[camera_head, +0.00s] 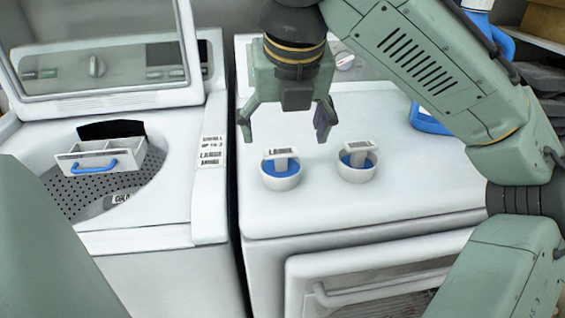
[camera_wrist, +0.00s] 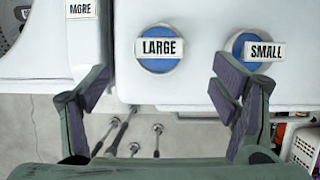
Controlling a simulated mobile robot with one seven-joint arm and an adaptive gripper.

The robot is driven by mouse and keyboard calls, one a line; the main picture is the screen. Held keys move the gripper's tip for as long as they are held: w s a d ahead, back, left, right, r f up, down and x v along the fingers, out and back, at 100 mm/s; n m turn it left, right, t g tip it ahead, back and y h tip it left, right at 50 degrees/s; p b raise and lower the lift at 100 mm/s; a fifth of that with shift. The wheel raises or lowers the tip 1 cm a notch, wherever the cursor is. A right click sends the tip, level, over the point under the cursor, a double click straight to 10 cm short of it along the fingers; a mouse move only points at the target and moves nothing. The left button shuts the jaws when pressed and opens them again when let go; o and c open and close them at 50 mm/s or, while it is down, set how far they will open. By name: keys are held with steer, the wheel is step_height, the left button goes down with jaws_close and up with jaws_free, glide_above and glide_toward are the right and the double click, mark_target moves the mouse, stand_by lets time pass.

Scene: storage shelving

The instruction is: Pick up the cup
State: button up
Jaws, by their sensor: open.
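Two white cups with blue insides stand upright on the right-hand machine's white top. Each has a flat label plate across its top. The left cup (camera_head: 281,183) is the one marked LARGE (camera_wrist: 160,67) in the wrist view. The right cup (camera_head: 356,175) is marked SMALL (camera_wrist: 240,44) there. My gripper (camera_head: 285,126) is open and empty, pointing down above and behind the left cup in the head view. In the wrist view, my gripper (camera_wrist: 157,92) has its fingers spread below the LARGE cup, and the right finger overlaps the SMALL cup's lower edge. Neither cup is touched, as far as shows.
An open-lidded washer (camera_head: 208,225) stands left across a narrow gap, with a drawer-like tray (camera_head: 85,160) with a blue handle over its drum. A blue bottle (camera_head: 428,122) stands behind my arm. A basket (camera_wrist: 305,150) shows in the wrist view.

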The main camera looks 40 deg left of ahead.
mark_target(281, 152)
steer(key=shift+a+p+x, duration=0.1)
steer(key=shift+p+x, duration=0.1)
steer(key=shift+x, duration=1.75)
steer(key=shift+a+p+x, duration=0.15)
steer(key=shift+p+x, duration=0.05)
steer(key=shift+x, duration=1.75)
steer(key=shift+w+r, duration=0.1)
steer(key=shift+d, duration=0.1)
steer(key=c, duration=1.4)
